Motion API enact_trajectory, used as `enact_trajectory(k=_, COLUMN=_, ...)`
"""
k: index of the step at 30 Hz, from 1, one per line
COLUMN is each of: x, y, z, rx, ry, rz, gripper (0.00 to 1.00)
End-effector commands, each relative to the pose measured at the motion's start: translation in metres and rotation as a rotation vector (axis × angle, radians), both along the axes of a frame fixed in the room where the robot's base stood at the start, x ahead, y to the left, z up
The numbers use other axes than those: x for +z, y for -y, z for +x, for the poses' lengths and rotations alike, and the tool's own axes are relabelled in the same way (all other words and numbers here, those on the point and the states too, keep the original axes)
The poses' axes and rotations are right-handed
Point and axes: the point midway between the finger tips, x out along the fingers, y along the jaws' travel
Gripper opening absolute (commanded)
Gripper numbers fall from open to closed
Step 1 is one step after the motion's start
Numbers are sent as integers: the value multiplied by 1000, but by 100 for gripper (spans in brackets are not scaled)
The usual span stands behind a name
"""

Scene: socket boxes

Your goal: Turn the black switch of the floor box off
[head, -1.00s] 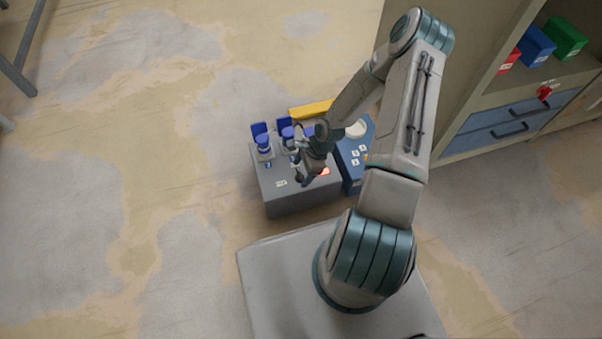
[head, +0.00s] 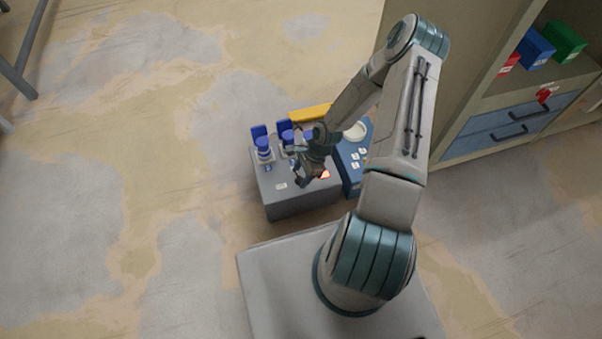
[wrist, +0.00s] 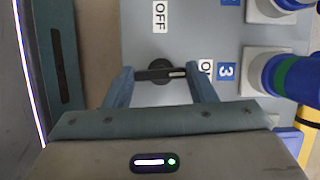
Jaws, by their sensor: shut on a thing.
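The floor box (head: 296,202) is a grey box on the floor in the head view, with blue sockets along its back. Its grey top also shows in the wrist view (wrist: 140,30). The black switch (wrist: 158,68) is a round knob with a bar lying across the picture and a white mark at the bar's right end. An OFF label (wrist: 160,16) is above it, and a partly hidden label (wrist: 205,70) is to its right. My gripper (wrist: 160,76) is shut on the switch's bar, one finger at each end. In the head view my gripper (head: 304,178) is over the box.
Blue plugs with lids (head: 263,143) stand along the box's back, near my gripper. A blue box (head: 352,178) stands close on the right, with a yellow object (head: 310,112) behind. A cabinet (head: 470,100) is at the right.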

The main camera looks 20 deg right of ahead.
Motion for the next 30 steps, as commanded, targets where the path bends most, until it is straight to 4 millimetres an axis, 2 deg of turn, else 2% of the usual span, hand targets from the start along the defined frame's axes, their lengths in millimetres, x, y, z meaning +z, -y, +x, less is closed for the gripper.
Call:
enact_trajectory(k=8, x=2, y=0, z=2, rx=200, ry=0, rz=-1, gripper=28)
enact_trajectory(k=30, x=1, y=-3, z=6, rx=907, ry=1, rz=-3, gripper=28)
